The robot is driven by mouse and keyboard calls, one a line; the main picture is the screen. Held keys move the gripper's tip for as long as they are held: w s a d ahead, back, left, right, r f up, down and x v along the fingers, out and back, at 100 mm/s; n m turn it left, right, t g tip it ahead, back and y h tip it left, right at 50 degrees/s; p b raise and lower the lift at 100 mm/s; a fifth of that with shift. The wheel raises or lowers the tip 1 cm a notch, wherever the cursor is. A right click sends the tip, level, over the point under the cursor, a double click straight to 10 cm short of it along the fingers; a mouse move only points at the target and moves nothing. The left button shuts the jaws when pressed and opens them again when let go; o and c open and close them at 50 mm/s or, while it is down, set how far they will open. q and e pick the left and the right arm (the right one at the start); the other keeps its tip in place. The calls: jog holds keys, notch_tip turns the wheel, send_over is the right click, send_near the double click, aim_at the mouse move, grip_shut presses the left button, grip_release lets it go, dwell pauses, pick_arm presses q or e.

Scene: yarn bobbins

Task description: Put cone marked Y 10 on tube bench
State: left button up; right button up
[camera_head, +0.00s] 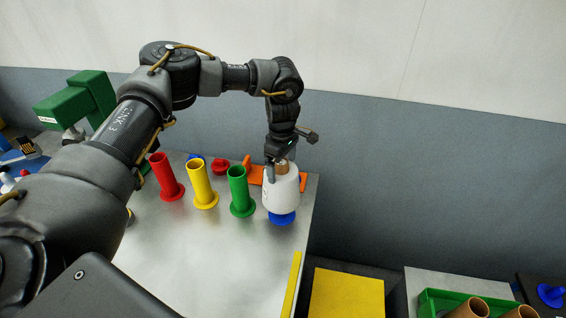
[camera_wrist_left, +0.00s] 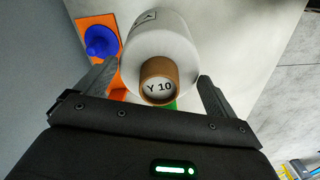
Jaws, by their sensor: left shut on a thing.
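The cone marked Y 10 is a white package (camera_head: 281,194) on a brown core; the marked core end (camera_wrist_left: 160,82) faces the left wrist camera. My left gripper (camera_head: 282,160) is shut on the cone at its core end, one finger on each side in the wrist view (camera_wrist_left: 157,73). The cone hangs near upright over the right end of the grey metal bench (camera_head: 190,265). A blue round piece (camera_head: 282,217) shows just under it; I cannot tell whether they touch. My right gripper is not in view.
Red (camera_head: 167,178), yellow (camera_head: 201,187) and green (camera_head: 239,193) tubes stand in a row left of the cone. A blue peg (camera_wrist_left: 102,41) sits on an orange plate (camera_wrist_left: 92,22) beside it. A green crate (camera_head: 430,300) with brown tubes is at lower right. The bench front is clear.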

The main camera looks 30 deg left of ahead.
pick_arm(q)
jog(key=shift+d+f+b, duration=0.1)
jog(key=shift+f+b, duration=0.25)
jog(key=shift+f, duration=0.3)
jog(key=shift+w+f+b, duration=0.1)
jog(key=shift+f+b, duration=1.9)
jog(key=shift+f, duration=1.45)
jog(key=o, duration=1.6)
jog(key=shift+c, duration=0.2)
jog(key=shift+r, duration=0.1)
